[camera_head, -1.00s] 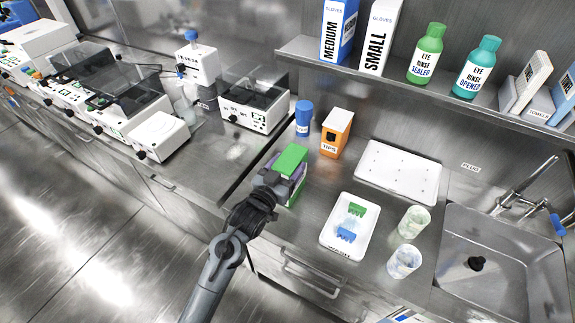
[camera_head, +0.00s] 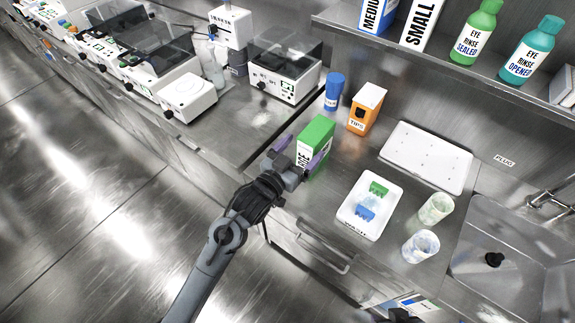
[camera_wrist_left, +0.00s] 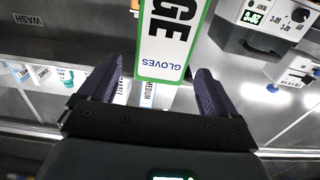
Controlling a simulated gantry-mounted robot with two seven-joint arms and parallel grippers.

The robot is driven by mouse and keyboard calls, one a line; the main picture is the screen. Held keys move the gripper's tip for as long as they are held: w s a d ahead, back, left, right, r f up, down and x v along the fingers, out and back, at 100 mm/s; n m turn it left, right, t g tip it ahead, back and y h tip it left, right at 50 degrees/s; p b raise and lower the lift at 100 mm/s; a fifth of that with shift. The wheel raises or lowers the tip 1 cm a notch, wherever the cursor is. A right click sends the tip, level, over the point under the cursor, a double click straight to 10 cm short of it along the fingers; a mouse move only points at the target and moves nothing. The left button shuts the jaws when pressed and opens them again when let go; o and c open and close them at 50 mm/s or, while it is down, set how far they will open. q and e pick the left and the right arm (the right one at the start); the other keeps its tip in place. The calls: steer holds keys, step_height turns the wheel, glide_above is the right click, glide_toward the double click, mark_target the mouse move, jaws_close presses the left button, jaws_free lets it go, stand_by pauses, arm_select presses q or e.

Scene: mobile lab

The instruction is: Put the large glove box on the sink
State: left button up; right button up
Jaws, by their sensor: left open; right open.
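The large glove box (camera_head: 317,140), white with a green top and edges, stands on the counter left of the white tray. In the left wrist view the box (camera_wrist_left: 170,40) is ahead, between the fingers, its lettering upside down. My left gripper (camera_head: 300,153) is open, one purple finger toward each side of the box, not closed on it. Its fingers also show in the left wrist view (camera_wrist_left: 158,98). The sink (camera_head: 500,255) is a steel basin at the right, partly cut off. A dark part of my right gripper (camera_head: 402,315) shows at the bottom edge, mostly out of frame.
A blue bottle (camera_head: 334,91) and an orange tips box (camera_head: 366,108) stand behind the glove box. The white tray (camera_head: 351,222), two cups (camera_head: 421,246) and a white board (camera_head: 428,156) lie between it and the sink. A shelf (camera_head: 400,52) overhangs the back.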

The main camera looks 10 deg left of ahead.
arm_select(q)
steer(key=s+a+f+n+g+y, duration=0.1)
steer(key=s+a+f+g+y, duration=0.2)
steer(key=s+a+f, duration=0.3)
steer(key=s+a+f+n+g+y, duration=0.1)
steer(key=s+a+f+g, duration=0.4)
steer(key=s, duration=1.2)
steer(key=s+a+f+n+g+y, duration=0.1)
steer(key=s+a+f+g+y, duration=0.3)
steer(key=s, duration=0.7)
steer(key=a+f, duration=0.2)
steer(key=a, duration=0.1)
steer(key=shift+s+a+f+n+y+b, duration=0.3)
steer(key=shift+s+a+f+n+b, duration=0.05)
steer(key=shift+s+a+n+b, duration=0.05)
